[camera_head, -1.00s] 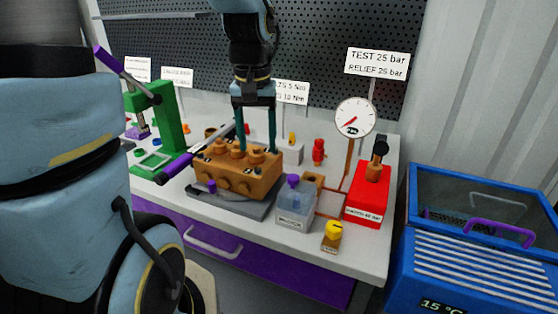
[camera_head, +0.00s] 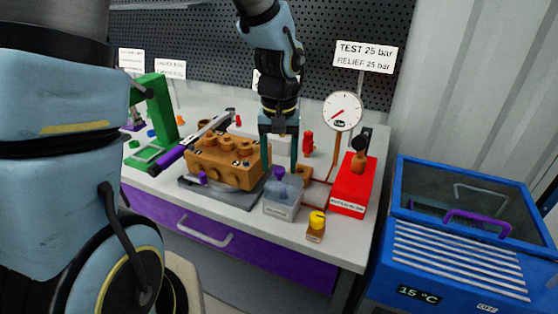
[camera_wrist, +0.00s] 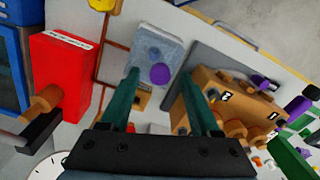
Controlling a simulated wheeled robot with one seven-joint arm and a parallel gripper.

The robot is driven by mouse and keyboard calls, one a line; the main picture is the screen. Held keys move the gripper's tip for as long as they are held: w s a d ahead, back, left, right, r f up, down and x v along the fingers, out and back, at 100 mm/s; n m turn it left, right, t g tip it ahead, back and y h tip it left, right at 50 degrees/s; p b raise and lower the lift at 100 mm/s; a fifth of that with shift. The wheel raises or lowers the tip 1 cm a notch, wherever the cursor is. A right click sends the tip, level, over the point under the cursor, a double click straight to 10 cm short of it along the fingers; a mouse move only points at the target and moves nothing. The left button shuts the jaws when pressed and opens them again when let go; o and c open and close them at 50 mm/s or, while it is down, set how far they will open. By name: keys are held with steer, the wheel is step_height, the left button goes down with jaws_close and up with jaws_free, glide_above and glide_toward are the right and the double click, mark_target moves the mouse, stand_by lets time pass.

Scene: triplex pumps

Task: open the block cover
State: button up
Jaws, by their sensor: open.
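My gripper (camera_head: 279,168) is open and points down just right of the block, above a translucent grey box (camera_head: 283,207) with a purple knob (camera_head: 279,172). In the wrist view the purple knob (camera_wrist: 159,74) appears between the open fingertips (camera_wrist: 159,78). I cannot tell whether the fingers touch it.
A purple-handled bar (camera_head: 168,158) lies left of the block near a green press (camera_head: 160,110). A yellow-capped bottle (camera_head: 316,226), a red unit (camera_head: 353,185) and a pressure gauge (camera_head: 342,111) stand to the right. A blue cooler (camera_head: 460,250) stands beyond the bench.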

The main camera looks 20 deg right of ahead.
steer(key=shift+f, duration=0.3)
jaws_close()
stand_by(0.4)
stand_by(0.9)
